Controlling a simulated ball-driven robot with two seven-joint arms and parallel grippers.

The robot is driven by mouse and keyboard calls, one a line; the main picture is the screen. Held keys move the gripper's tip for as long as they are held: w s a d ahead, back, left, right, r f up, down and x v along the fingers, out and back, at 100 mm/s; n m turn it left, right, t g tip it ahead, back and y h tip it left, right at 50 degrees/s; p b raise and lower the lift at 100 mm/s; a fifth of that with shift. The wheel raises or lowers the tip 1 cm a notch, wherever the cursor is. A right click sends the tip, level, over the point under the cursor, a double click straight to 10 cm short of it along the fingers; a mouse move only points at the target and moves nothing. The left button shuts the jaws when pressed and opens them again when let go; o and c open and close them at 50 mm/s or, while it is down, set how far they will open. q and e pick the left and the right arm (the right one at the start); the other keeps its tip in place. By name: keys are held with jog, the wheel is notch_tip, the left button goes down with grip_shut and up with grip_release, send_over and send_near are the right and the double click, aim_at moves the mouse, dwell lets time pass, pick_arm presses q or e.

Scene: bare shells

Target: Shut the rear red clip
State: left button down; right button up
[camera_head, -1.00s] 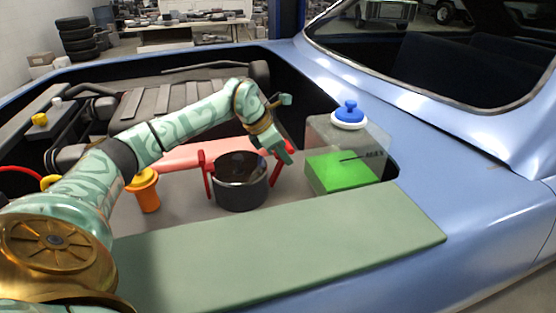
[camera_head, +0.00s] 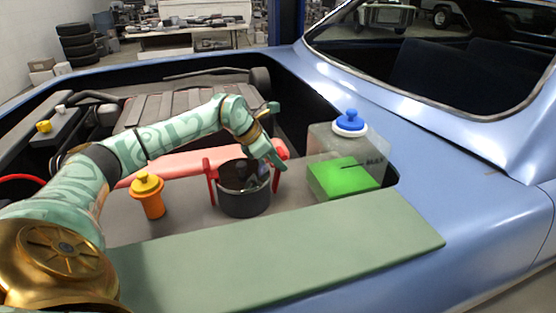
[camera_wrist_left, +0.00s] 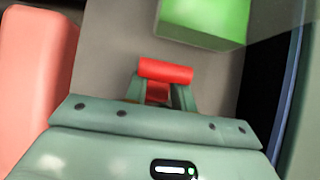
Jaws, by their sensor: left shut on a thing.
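A dark round canister (camera_head: 243,203) stands in the engine bay with an upright red clip (camera_head: 211,184) on its left side. The rear red clip (camera_head: 277,180) is on its right side, partly behind my left gripper (camera_head: 276,162). In the left wrist view the fingers of my left gripper (camera_wrist_left: 160,94) are shut on the rear red clip, whose red bar (camera_wrist_left: 166,71) shows across the fingertips. The wrist view does not show whether the clip is latched. My right gripper is not in view.
A translucent tank (camera_head: 347,142) with green fluid and a blue cap (camera_head: 350,118) stands close right of the canister. An orange filler with a yellow cap (camera_head: 150,196) is on the left. A salmon-red cover (camera_head: 178,162) lies behind. A green fender mat (camera_head: 280,250) lies in front.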

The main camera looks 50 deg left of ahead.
pick_arm(q)
jog(key=shift+a+r, duration=0.25)
dwell(0.6)
jog(key=c, duration=0.7)
grip_release()
jog(key=shift+s, duration=0.15)
jog(key=shift+o, duration=0.6)
jog(key=shift+d+f, duration=0.1)
jog(key=shift+f, duration=0.05)
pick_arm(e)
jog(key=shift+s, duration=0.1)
pick_arm(q)
jog(key=p+v, duration=0.5)
jog(key=v, duration=1.1)
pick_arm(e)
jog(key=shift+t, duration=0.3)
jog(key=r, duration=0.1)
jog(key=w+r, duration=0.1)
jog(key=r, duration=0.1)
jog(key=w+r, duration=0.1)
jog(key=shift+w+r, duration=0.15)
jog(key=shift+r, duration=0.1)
